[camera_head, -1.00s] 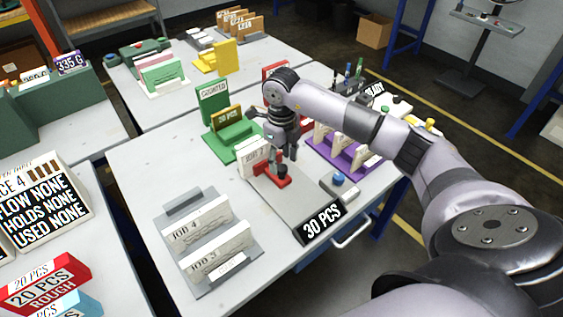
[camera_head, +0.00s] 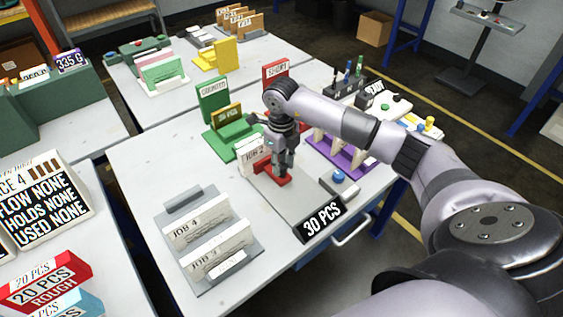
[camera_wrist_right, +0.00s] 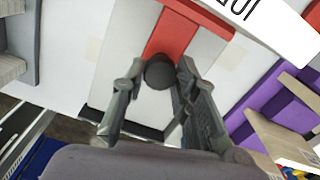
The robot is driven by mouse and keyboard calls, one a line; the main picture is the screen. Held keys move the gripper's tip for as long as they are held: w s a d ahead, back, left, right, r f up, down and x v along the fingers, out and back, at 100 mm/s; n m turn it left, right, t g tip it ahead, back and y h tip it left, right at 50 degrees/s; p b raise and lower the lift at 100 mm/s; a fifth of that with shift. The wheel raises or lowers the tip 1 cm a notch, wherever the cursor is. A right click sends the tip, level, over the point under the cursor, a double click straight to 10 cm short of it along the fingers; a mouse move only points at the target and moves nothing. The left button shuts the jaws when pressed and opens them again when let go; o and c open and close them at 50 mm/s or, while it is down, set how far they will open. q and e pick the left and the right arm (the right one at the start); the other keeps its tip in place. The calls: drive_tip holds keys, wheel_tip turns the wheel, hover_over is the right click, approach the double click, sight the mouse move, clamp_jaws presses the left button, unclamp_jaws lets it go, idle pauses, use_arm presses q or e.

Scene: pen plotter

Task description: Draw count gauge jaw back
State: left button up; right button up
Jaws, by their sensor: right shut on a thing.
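The count gauge (camera_head: 287,205) is a grey plate on the near table, with a black "30 PCS" display (camera_head: 321,219) at its front and a blue button (camera_head: 338,177) beside it. Its red jaw (camera_head: 268,177) stands at the back of the plate, close to a white JOB 2 stack (camera_head: 252,158). My right gripper (camera_head: 284,172) points down over the jaw. In the right wrist view its fingers (camera_wrist_right: 160,90) are shut on the jaw's dark round knob (camera_wrist_right: 160,72), and the red jaw (camera_wrist_right: 178,35) extends beyond it. My left gripper is not in view.
A grey rack (camera_head: 184,255) with JOB 4 and JOB 3 stacks stands at the left front. A green COUNTED holder (camera_head: 214,100) is behind the gauge, and a purple rack (camera_head: 341,154) is close on the right.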

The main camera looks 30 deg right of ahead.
clamp_jaws()
drive_tip(key=s, duration=0.6)
drive_tip(key=shift+d, duration=0.3)
drive_tip(key=shift+f, duration=0.1)
drive_tip(key=shift+o, duration=1.5)
unclamp_jaws()
drive_tip(key=o, duration=0.4)
drive_tip(key=shift+s, duration=0.1)
drive_tip(key=shift+o, duration=0.3)
